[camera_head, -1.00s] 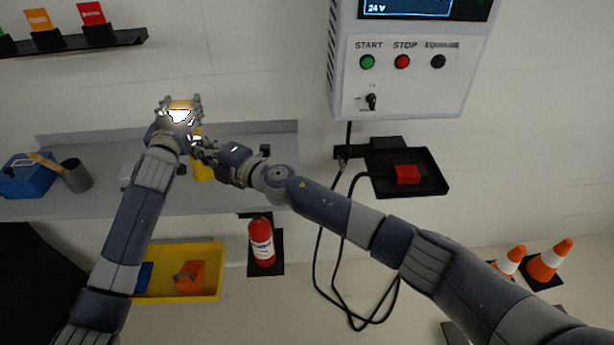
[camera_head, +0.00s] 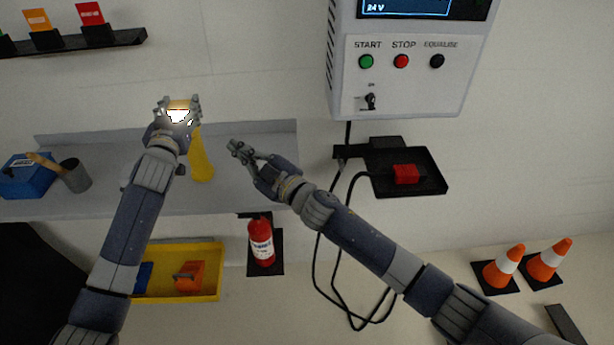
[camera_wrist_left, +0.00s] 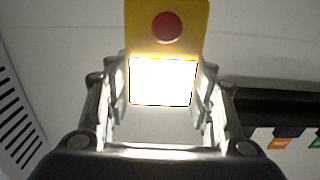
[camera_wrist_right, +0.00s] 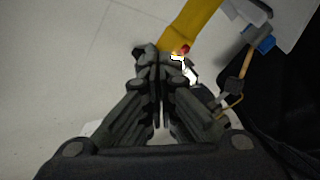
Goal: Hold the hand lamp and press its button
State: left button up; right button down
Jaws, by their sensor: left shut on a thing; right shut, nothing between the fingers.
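The hand lamp is yellow, with a bright glowing face and a red button. My left gripper (camera_head: 178,108) is shut on the hand lamp (camera_head: 201,160) near its lit end, above the grey shelf. In the left wrist view the lit face (camera_wrist_left: 160,82) lies between the fingers, with the red button (camera_wrist_left: 167,27) just beyond it. My right gripper (camera_head: 236,150) is shut and empty, to the right of the lamp and apart from it. In the right wrist view its closed fingers (camera_wrist_right: 160,58) overlap the lamp (camera_wrist_right: 191,25), and the red button shows just past the tips.
The grey shelf (camera_head: 250,183) holds a blue box (camera_head: 28,178) and a grey cup (camera_head: 75,178). A control panel (camera_head: 408,90) is on the wall, with a black tray (camera_head: 430,187) and hanging cables below. A fire extinguisher (camera_head: 261,243) and yellow bin (camera_head: 210,284) are lower.

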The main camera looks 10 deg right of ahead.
pick_arm(q)
jog(key=shift+a+f, duration=0.15)
jog(key=shift+f, duration=0.2)
pick_arm(e)
jog(key=d+f+m+t+h, duration=0.1)
jog(key=d+f+m+h, duration=0.2)
jog(key=d+f+m, duration=0.2)
jog(key=d+f+m+t+h, duration=0.2)
jog(key=d+f+m, duration=0.3)
jog(key=d+m, duration=0.4)
jog(key=shift+w+d+f+m+h, duration=0.35)
jog(key=shift+d+h, duration=0.1)
jog(key=shift+h, duration=0.25)
pick_arm(q)
jog(key=o, duration=1.5)
jog(key=shift+w+a+r, duration=0.1)
pick_arm(e)
jog(key=shift+w+a, duration=0.1)
jog(key=shift+a, duration=0.05)
pick_arm(q)
jog(key=shift+r, duration=0.1)
